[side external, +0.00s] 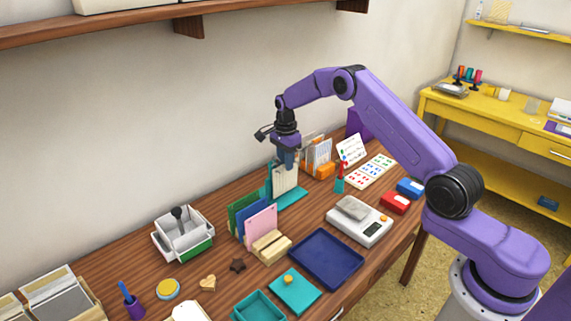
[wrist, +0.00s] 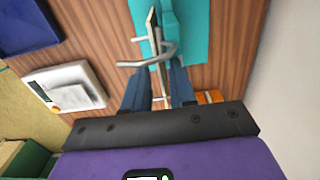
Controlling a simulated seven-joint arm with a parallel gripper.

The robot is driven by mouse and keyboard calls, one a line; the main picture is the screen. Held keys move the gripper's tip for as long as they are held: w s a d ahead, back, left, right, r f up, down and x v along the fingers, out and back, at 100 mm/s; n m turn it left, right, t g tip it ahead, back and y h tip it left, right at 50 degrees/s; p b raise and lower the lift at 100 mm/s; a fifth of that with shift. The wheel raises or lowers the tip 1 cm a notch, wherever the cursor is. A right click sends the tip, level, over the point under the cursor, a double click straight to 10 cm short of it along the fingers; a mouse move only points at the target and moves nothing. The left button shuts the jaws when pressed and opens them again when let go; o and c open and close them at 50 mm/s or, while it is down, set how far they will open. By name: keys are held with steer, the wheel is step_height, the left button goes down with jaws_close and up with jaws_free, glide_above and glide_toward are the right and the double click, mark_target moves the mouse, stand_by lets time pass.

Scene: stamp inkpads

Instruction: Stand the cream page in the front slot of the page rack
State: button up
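The page rack (side external: 292,197) is teal, with a flat base, an upright back and metal wires. It also shows in the wrist view (wrist: 193,38). The cream page (side external: 285,180) stands upright at the rack, in front of its teal back; in the wrist view it is only a thin pale edge (wrist: 152,22). My gripper (side external: 286,163) is right above the page, pointing down. In the wrist view my gripper's fingers (wrist: 160,74) are apart, with a gap between them around the page's line. The page's lower edge in the slot is hard to make out.
A wooden block holder with green, blue and pink cards (side external: 262,222) stands in front-left of the rack. An orange holder with cards (side external: 318,158) is behind it. A scale (side external: 360,222) and an empty navy tray (side external: 326,260) lie to the right and front.

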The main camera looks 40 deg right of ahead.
jaws_close()
steer(key=shift+r, duration=0.15)
steer(key=shift+s, duration=0.15)
steer(key=shift+s, duration=2.1)
steer(key=shift+r, duration=2.6)
